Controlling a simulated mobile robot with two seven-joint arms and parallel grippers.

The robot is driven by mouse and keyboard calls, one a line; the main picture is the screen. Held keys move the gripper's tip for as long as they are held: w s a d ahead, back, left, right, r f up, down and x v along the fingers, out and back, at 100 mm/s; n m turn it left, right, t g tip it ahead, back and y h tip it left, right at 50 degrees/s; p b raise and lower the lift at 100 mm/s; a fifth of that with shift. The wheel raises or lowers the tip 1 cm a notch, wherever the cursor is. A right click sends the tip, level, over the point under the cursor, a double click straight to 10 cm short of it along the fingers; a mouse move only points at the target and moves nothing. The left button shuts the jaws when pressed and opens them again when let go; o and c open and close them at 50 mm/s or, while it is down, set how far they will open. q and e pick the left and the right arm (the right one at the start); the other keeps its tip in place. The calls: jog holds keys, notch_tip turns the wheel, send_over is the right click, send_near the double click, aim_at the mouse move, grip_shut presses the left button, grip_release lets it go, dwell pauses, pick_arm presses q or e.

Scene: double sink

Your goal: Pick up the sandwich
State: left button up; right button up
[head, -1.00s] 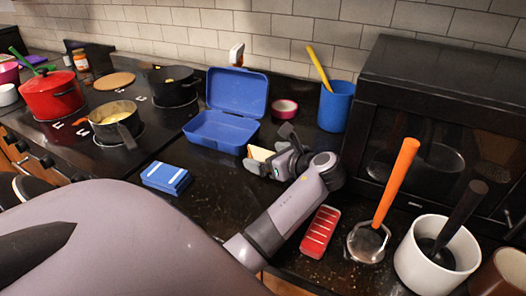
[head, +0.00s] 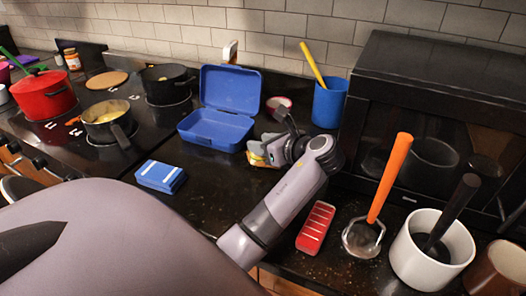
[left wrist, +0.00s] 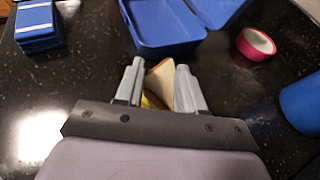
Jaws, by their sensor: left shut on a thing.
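The sandwich (left wrist: 160,82), with pale bread, a brown crust and some yellow, stands tilted between the fingers of my left gripper (left wrist: 160,68) in the left wrist view. The gripper is shut on it, one finger on each side. In the head view the sandwich (head: 256,156) shows only in part, because my left gripper (head: 268,148) covers much of it. They are low over the dark counter, just right of the open blue lunch box. I cannot tell whether the sandwich still touches the counter. My right gripper is not in view.
The open blue lunch box (head: 216,131) is close behind and left. A blue box (head: 160,175) and a red object (head: 316,228) lie nearer. A black oven (head: 430,125) blocks the right.

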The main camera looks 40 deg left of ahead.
pick_arm(q)
notch_tip(320, 180, up, 4)
jog(key=shift+r, duration=0.15)
grip_shut()
notch_tip(320, 180, up, 12)
jog(key=shift+r, duration=0.25)
jog(key=o, duration=0.9)
grip_release()
